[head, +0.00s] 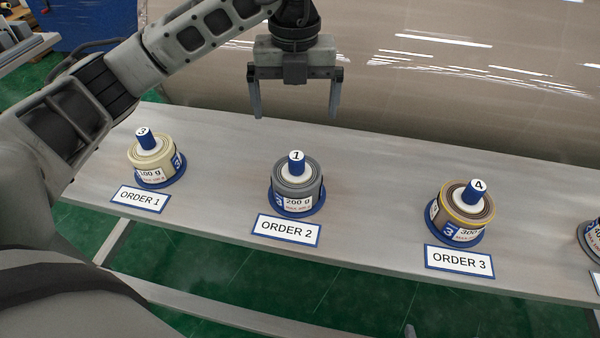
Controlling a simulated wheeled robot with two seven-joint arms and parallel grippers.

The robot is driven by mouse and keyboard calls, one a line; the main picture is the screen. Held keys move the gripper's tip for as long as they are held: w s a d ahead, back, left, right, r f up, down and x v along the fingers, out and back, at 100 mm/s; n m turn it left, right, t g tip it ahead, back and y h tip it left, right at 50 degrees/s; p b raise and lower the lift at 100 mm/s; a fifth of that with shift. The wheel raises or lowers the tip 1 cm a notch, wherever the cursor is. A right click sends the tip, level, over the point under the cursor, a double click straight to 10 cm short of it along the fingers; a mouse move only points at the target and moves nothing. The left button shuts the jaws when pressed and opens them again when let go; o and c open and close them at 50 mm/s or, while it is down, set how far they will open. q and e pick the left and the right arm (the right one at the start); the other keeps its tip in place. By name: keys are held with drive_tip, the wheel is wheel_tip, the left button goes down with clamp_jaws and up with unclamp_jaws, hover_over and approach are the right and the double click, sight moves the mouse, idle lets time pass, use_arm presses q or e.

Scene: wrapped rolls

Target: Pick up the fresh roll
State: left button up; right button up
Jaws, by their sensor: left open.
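My left gripper (296,98) is open and empty, pointing down above the table behind the grey roll. The grey roll (296,192), marked 200 g with a blue cap numbered 1, stands on a blue base behind the ORDER 2 card. A cream roll (148,156), marked 100 g, stands behind the ORDER 1 card; its cap number looks like 3. A brown roll with a yellow rim (448,219), marked 300 g with cap 4, stands behind the ORDER 3 card. I cannot tell which roll is the fresh one. My right gripper is out of view.
The long grey table (375,190) has free room between the rolls. Another roll (592,238) is cut off at the right edge. The ORDER 1 (140,198), ORDER 2 (287,229) and ORDER 3 (459,261) cards lie along the near edge. A large shiny brown surface (480,100) rises behind.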

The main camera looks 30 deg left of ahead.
sight(296, 168)
use_arm(q)
wheel_tip(296, 168, down, 10)
drive_tip(key=shift+s+d+r+p, duration=0.1)
drive_tip(key=shift+s+r+p, duration=0.05)
drive_tip(key=shift+p, duration=0.15)
drive_tip(key=shift+s+d+f+p, duration=0.15)
drive_tip(key=shift+f+p, duration=0.1)
drive_tip(key=shift+f, duration=1.05)
drive_tip(key=shift+s+f+p, duration=0.1)
drive_tip(key=shift+f+p, duration=0.1)
drive_tip(key=shift+f, duration=1.1)
drive_tip(key=c, duration=0.9)
